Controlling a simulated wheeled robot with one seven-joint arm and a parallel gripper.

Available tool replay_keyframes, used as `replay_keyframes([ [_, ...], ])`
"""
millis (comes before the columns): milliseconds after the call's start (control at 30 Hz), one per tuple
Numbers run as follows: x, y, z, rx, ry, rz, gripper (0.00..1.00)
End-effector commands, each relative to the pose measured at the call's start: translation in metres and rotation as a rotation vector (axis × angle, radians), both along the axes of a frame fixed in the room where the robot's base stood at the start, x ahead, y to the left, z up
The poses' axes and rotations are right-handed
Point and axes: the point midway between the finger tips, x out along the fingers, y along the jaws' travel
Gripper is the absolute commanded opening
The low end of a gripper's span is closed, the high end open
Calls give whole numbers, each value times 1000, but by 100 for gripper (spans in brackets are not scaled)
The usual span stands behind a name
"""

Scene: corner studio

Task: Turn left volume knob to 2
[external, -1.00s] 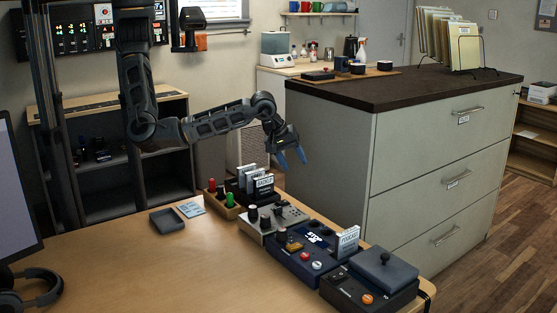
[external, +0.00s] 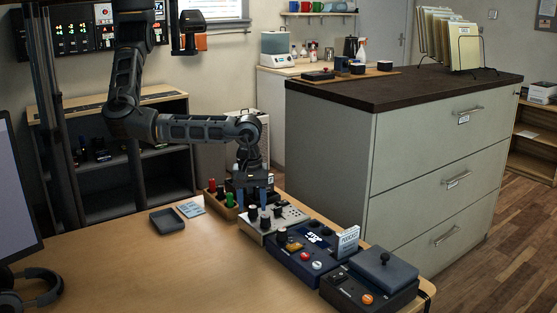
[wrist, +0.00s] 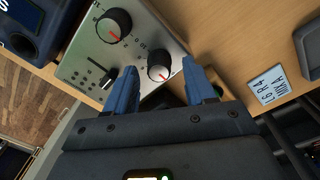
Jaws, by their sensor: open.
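The silver mixer panel (external: 291,215) stands on the desk and carries two black knobs and a slider. In the wrist view, the near knob (wrist: 159,66), toward the card side and seemingly the left volume knob, has a red pointer aimed down and slightly right. The other knob (wrist: 113,24) also has a red pointer. Scale numbers are too small to read surely. My gripper (external: 252,198) is open and points down above the panel's left end. In the wrist view, its blue fingertips (wrist: 159,63) appear either side of the near knob; contact cannot be told.
A dark blue box (external: 283,256) adjoins the panel. A wooden holder (external: 213,201) with red and green items stands behind. A card (external: 191,209) and grey tray (external: 167,220) lie left. The desk's front is clear.

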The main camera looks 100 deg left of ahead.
Motion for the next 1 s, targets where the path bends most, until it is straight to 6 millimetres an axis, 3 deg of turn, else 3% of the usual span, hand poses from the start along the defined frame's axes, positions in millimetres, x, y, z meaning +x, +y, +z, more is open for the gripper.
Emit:
replay_keyframes([
  [133, 0, 0, -11, -1, 0, 1, 55],
  [433, 0, 0, -14, -1, 0, 1, 55],
  [1000, 0, 0, -14, 0, 0, 0, 1],
])
